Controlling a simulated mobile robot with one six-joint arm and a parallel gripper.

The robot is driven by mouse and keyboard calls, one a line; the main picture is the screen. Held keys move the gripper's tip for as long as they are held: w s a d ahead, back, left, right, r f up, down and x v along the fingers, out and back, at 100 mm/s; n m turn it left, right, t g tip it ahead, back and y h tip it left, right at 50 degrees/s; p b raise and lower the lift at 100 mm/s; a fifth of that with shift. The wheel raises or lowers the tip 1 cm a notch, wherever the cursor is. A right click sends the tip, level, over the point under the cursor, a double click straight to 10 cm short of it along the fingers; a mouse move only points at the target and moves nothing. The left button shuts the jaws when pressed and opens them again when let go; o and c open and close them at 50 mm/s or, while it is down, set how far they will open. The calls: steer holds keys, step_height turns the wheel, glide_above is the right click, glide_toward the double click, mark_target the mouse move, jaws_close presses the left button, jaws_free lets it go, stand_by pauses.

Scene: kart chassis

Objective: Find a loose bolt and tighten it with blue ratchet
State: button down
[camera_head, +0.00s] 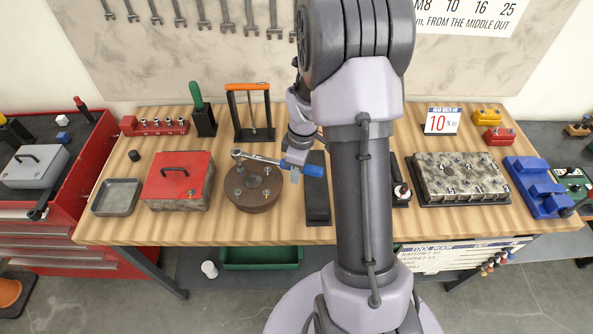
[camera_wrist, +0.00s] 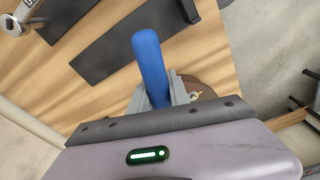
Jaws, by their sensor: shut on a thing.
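The blue ratchet (camera_head: 315,170) has a blue handle and a metal shaft, with its head at the left end over the back of the round brown flange (camera_head: 262,201). I cannot tell whether the head is seated on a bolt there. The flange carries several bolts around its rim. My gripper (camera_head: 293,166) is shut on the ratchet near the inner end of the handle. In the wrist view, the blue handle (camera_wrist: 150,60) sticks out between the jaws of my gripper (camera_wrist: 163,95), and part of the flange (camera_wrist: 205,88) shows behind them. The ratchet head is hidden there.
Left of the flange stands a red-topped block (camera_head: 178,176) with a handle, then a grey tray (camera_head: 117,197). A dark mat (camera_head: 317,205) lies to the right. A speckled engine block (camera_head: 460,177) and blue holder (camera_head: 537,187) stand farther right. An orange-handled rack (camera_head: 250,112) stands behind.

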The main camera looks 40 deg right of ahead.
steer(key=shift+f+b, duration=0.7)
steer(key=shift+f, duration=0.1)
stand_by(0.5)
